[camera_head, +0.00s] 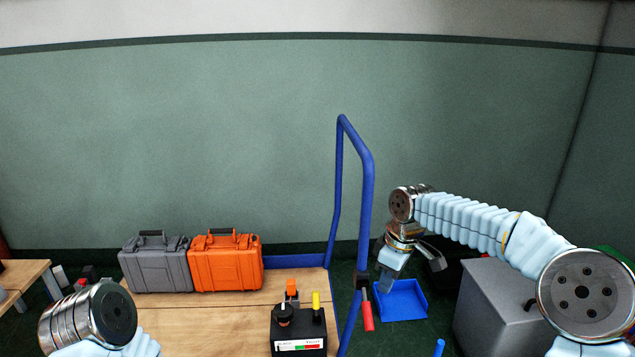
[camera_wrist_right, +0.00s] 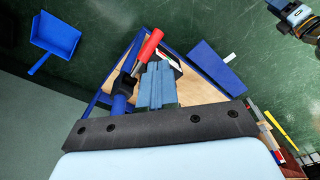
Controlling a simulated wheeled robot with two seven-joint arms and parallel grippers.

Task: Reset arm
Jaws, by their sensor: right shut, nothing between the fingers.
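My right arm reaches in from the right in the head view, bent at the elbow. My right gripper (camera_head: 388,284) hangs down just right of the blue cart handle, and is shut and empty. In the right wrist view its closed fingers (camera_wrist_right: 157,85) show in the middle, with nothing between them. My left arm (camera_head: 88,318) shows only as a joint and a light blue sleeve at the lower left of the head view. Its gripper is outside the frame.
A blue tubular handle (camera_head: 367,200) and a red-handled tool (camera_head: 367,314) are close to my right gripper. A blue dustpan (camera_head: 402,301) is behind it. Grey (camera_head: 155,270) and orange (camera_head: 226,268) cases and a black box (camera_head: 299,331) stand on the wooden surface. A grey cabinet (camera_head: 497,305) is at right.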

